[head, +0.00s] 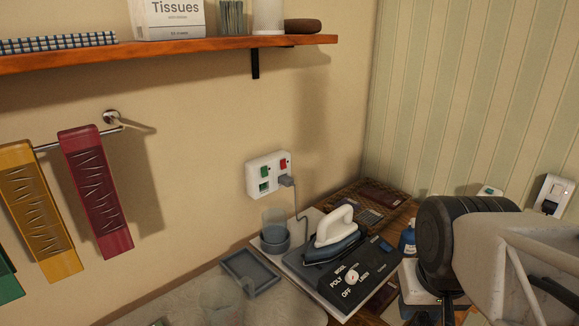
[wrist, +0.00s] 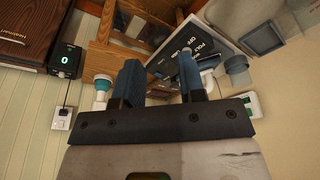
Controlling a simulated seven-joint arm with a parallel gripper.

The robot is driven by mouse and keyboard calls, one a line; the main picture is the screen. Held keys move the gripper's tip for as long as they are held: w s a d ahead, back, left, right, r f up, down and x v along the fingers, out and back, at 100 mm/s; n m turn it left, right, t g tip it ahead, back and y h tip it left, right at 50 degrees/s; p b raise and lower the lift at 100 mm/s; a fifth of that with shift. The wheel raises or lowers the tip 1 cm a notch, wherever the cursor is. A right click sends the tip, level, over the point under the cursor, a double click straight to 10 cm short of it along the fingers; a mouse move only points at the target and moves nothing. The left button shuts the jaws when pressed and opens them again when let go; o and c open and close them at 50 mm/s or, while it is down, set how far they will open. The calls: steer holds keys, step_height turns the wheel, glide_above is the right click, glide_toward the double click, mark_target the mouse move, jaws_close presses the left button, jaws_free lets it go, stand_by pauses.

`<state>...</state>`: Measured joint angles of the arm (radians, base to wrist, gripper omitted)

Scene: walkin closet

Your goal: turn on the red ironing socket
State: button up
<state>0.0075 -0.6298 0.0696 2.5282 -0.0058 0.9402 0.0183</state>
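A white double socket (head: 254,181) is on the beige back wall, with a red rocker switch (head: 283,164) at upper right and a green one (head: 264,171) at upper left. A grey plug (head: 286,181) sits below the red switch, its cord running down towards the iron (head: 335,232). I cannot tell whether the red switch is on or off. In the wrist view, my gripper (wrist: 160,87) has its two blue fingers apart with nothing between them. A white, green-marked fitting (wrist: 254,105), apparently this socket, is partly hidden behind the gripper.
The iron rests on a board with a POLY/OFF/LINEN dial (head: 352,276). A cup (head: 275,228) and grey tray (head: 250,271) stand left of it. A wooden shelf (head: 180,50) overhangs the wall above.

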steer(key=shift+w+a+r, duration=0.2)
steer(key=shift+w, duration=0.45)
steer(key=c, duration=0.5)
steer(key=w+a+r+m+y, duration=0.1)
steer(key=w+a, duration=0.1)
steer(key=w, duration=0.6)
steer(key=w+a+r+m+t+y, duration=0.1)
steer(key=w+a+r, duration=0.1)
steer(key=w, duration=0.6)
steer(key=w+a+r+m+y, duration=0.1)
steer(key=w+a, duration=0.3)
steer(key=w, duration=0.5)
steer(key=shift+r+m+t+y, duration=0.3)
steer(key=shift+r+m+y, duration=0.05)
steer(key=shift+m+y, duration=0.15)
jaws_close()
steer(key=w+a+f+m+t+y, duration=0.1)
steer(key=w+a+m, duration=0.1)
steer(key=w, duration=1)
steer(key=w+a+f+m+y, duration=0.1)
steer(key=w+a, duration=0.4)
steer(key=w, duration=0.7)
steer(key=shift+a+f+m+t, duration=0.15)
steer(key=shift+f+m+t, duration=0.35)
steer(key=shift+m, duration=0.4)
steer(key=shift+f, duration=0.1)
